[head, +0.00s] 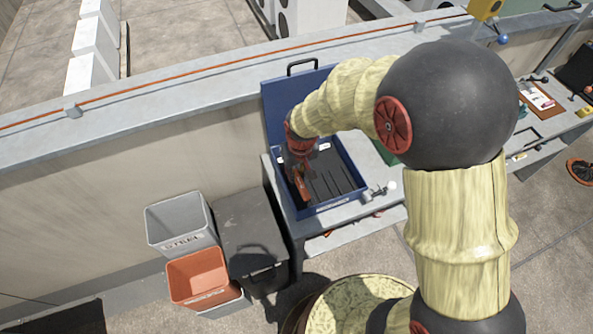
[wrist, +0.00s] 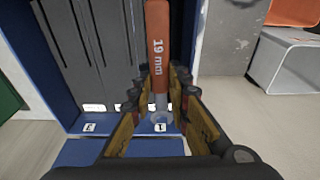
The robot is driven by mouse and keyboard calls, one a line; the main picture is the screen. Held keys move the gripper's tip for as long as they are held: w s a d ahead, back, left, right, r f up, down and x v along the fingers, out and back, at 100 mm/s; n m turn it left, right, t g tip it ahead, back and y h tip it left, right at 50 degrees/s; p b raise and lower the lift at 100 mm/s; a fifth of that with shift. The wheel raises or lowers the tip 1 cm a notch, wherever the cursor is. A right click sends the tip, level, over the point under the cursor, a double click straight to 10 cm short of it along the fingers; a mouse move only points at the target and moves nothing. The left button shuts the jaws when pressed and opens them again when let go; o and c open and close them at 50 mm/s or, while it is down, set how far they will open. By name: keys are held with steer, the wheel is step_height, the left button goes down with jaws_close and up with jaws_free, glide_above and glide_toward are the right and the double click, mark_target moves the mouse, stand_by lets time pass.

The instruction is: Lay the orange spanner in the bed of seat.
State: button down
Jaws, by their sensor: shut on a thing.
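The orange spanner (wrist: 158,60), marked 19 mm, is held between the fingers of my gripper (wrist: 158,95); its grey ring end points toward the camera. My gripper is over the left part of the open blue case (head: 345,203) in the head view. The case's dark insert (wrist: 85,45) has several long narrow beds side by side. In the wrist view the spanner lines up with the end label (wrist: 160,128) that looks like a 1; another label (wrist: 90,128) is to its left. I cannot tell whether the spanner touches the insert.
The case stands on a grey bench (head: 285,205) against a low wall, its lid (head: 275,110) raised behind. A small metal item (head: 377,192) lies right of the case. A grey bin (head: 180,222), an orange bin (head: 197,277) and a dark box (head: 250,225) stand left of the bench.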

mark_target(297, 176)
steer(key=shift+f+b, duration=1.45)
steer(key=shift+f, duration=0.75)
steer(key=shift+s+f, duration=0.1)
steer(key=shift+f, duration=0.3)
steer(key=c, duration=1.6)
jaws_free()
steer(key=shift+d+f, duration=0.1)
steer(key=r, duration=0.4)
steer(key=s+r, duration=0.1)
steer(key=r, duration=0.7)
steer(key=shift+s+d+r, duration=0.1)
steer(key=shift+s+d, duration=0.15)
steer(key=shift+s, duration=0.1)
